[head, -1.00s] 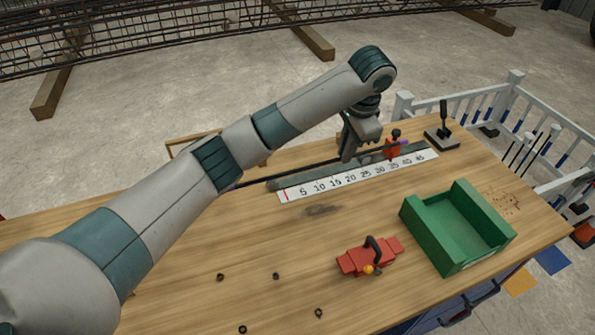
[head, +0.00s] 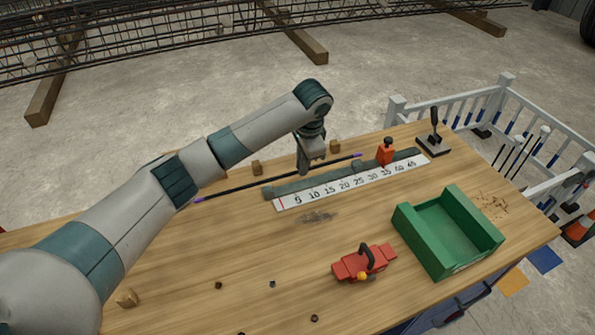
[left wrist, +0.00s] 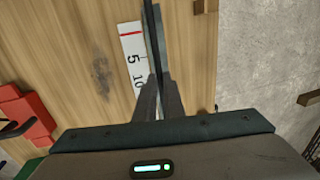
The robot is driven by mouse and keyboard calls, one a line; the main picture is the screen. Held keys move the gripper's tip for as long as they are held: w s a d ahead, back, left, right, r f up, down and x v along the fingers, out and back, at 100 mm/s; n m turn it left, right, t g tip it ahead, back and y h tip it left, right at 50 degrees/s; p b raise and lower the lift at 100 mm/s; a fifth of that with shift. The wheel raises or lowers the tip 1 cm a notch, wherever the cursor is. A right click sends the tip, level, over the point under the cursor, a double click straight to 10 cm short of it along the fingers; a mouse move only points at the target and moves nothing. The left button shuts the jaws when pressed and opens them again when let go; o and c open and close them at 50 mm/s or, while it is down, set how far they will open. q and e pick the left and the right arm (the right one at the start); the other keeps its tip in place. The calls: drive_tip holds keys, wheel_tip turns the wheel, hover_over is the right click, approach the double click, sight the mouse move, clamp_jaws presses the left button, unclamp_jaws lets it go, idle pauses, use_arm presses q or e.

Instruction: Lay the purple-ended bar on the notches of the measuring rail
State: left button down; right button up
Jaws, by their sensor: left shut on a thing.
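The dark bar with purple ends (head: 240,187) is held by my left gripper (head: 304,172), which is shut on it near its middle. The bar lies in the head view just behind the measuring rail (head: 288,186), nearly along it, its left end past the rail's left end. In the left wrist view the bar (left wrist: 149,22) runs up from the fingers (left wrist: 158,98) over or beside the grey rail. Its exact height above the rail is hard to tell. The white number scale (head: 350,183) runs along the rail's front. My right gripper is not in view.
An orange-red stop (head: 385,152) stands near the rail's right end. A green open box (head: 447,260), a red tool (head: 363,262) and several small dark rings lie in front. Small wooden blocks (head: 257,168) stand behind the rail. A black-handled stand (head: 433,140) is at the right back.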

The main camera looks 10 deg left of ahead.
use_arm(q)
drive_tip(key=shift+w+a+f, duration=0.2)
drive_tip(key=shift+a+f, duration=0.25)
drive_tip(key=shift+a, duration=0.3)
drive_tip(key=shift+f+p, duration=0.75)
drive_tip(key=shift+f, duration=1.25)
drive_tip(key=c, duration=1.8)
unclamp_jaws()
drive_tip(key=shift+f, duration=0.1)
drive_tip(key=shift+c, duration=0.2)
